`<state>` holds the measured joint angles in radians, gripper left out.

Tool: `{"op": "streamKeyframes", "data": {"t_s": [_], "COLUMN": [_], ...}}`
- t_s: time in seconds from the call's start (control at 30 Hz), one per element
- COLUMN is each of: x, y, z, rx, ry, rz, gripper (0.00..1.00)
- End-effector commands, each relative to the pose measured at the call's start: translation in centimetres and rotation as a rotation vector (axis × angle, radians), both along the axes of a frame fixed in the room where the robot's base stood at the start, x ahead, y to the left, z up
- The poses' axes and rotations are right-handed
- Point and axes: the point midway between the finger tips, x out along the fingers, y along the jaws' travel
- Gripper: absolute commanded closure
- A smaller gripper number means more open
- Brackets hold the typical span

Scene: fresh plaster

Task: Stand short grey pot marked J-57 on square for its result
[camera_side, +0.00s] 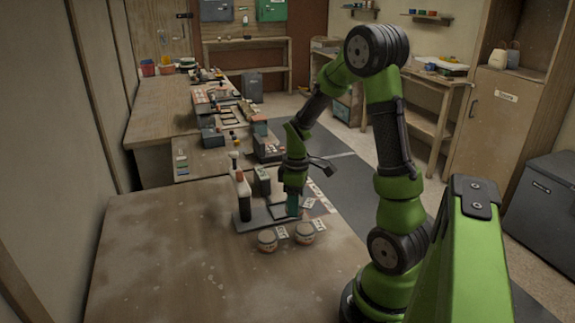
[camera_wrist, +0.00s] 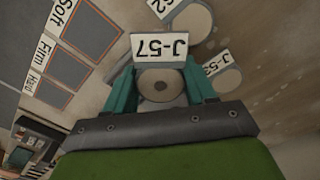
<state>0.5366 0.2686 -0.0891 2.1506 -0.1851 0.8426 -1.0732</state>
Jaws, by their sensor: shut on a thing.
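My gripper (camera_wrist: 160,88) is shut on a short grey pot (camera_wrist: 160,84), whose round top shows between the teal fingers in the wrist view. Its white tag reads J-57 (camera_wrist: 160,48), upside down in the picture. In the side view my gripper (camera_side: 293,205) points down beside the dark stand; the held pot cannot be made out there. Grey outlined squares lie at the upper left of the wrist view, labelled Soft (camera_wrist: 90,30), Firm (camera_wrist: 57,70) and Hard. The held pot is to the right of them. I cannot tell its height above the table.
Two other tagged pots (camera_side: 267,240) (camera_side: 304,233) stand at the stand's near side. One tag ends in 62 or 52; the other seems to read J-53 (camera_wrist: 216,62). The table's near left (camera_side: 170,260) is clear.

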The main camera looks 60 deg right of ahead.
Motion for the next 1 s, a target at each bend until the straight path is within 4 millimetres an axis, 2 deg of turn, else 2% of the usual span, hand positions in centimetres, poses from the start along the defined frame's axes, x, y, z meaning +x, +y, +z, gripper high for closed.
{"op": "streamKeyframes", "data": {"t_s": [0.1,0.3,0.53,0.67,0.9,1.0], "x": [-2.4,-5.5,-7.4,-6.8,-4.1,-3.3], "y": [1.7,3.9,4.6,1.9,-6.2,-8.8], "z": [0.4,0.6,0.5,0.6,2.3,3.2], "rx": [-0.001,-0.001,0.004,-0.001,-0.012,-0.013], "ry": [-0.003,-0.002,0.009,0.013,0.011,0.006], "rz": [0.0,0.0,-0.022,-0.106,-0.473,-0.62], "gripper": [0.83,0.83,0.83,0.83,0.83,0.83]}}
